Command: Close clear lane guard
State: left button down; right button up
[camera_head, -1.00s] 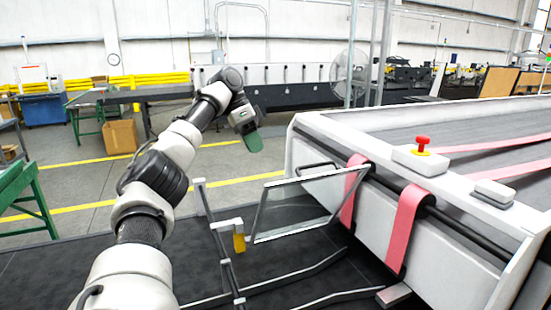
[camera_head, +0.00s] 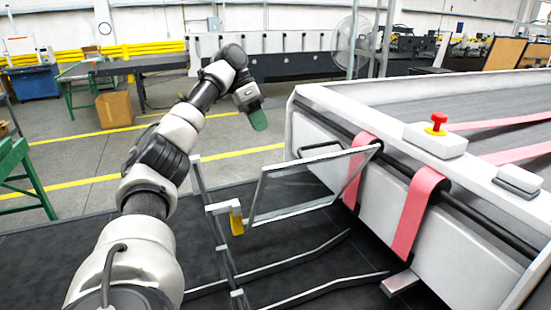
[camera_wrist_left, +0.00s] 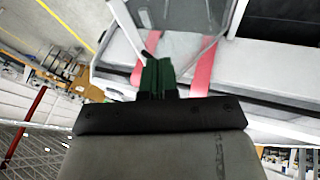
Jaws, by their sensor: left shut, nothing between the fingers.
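The clear lane guard (camera_head: 308,188) is a see-through panel in a thin metal frame. It stands on edge at a slant, with its left end by a yellow block (camera_head: 236,221) on a grey rail frame and its right end overlapping the pink belts in the head view. A clear pane (camera_wrist_left: 185,45) also shows beyond the fingers in the left wrist view. My left gripper (camera_head: 259,120) has green fingers, shut and empty, up and to the left of the guard. The fingers (camera_wrist_left: 158,75) look close together in the wrist view. My right gripper is out of view.
The white machine (camera_head: 470,220) fills the right side, with pink belts (camera_head: 418,212) and a red button (camera_head: 436,124) on top. The grey rail frame (camera_head: 222,245) stands low beside my left arm. A cardboard box (camera_head: 115,110) lies on the floor far behind.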

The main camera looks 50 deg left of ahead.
aim_at(282, 172)
pick_arm(q)
jog(key=d+f+b, duration=0.1)
jog(key=d+f, duration=0.2)
jog(key=d+f+b, duration=0.1)
jog(key=d+f, duration=0.2)
jog(key=f, duration=0.1)
jog(key=shift+d+f, duration=0.1)
jog(key=shift+w+d+f, duration=0.1)
jog(key=shift+d, duration=0.05)
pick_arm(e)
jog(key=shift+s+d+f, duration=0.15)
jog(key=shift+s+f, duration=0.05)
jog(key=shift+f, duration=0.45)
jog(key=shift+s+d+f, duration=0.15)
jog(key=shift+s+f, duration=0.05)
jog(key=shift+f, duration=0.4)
pick_arm(q)
jog(key=shift+w, duration=0.1)
jog(key=shift+f, duration=0.1)
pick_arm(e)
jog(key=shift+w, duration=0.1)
